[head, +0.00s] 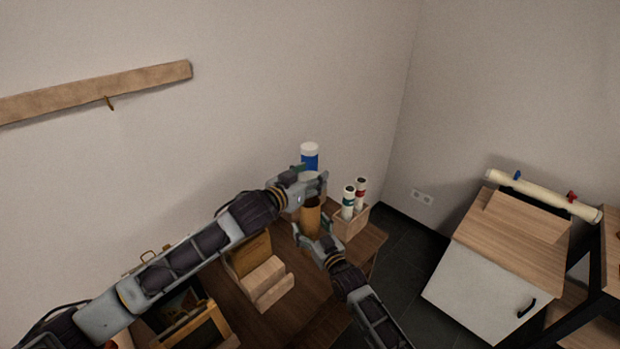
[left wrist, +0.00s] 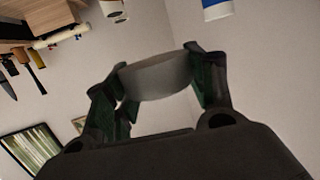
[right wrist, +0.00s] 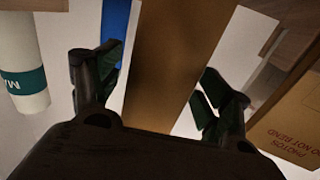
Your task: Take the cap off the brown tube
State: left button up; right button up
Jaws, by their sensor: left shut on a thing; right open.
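The brown tube (head: 311,218) stands upright on the table, and it also shows in the right wrist view (right wrist: 175,65). My left gripper (head: 316,183) is above the tube's top. It is shut on a pale grey-white cap (left wrist: 156,77). No brown tube joins the cap in the left wrist view, so the cap appears apart from it. My right gripper (head: 318,245) is open, its fingers on either side of the tube's lower part, with gaps visible in the right wrist view (right wrist: 160,85). The tube's top rim is partly hidden by my left gripper.
A blue tube with a white cap (head: 309,158) stands behind my left gripper. Two white tubes (head: 348,205) stand in a wooden holder (head: 352,228) to the right. A white cabinet (head: 480,275) stands farther right.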

dwell(0.3)
jog(key=v, duration=1.2)
dwell(0.4)
jog(key=shift+f, duration=0.1)
dwell(0.5)
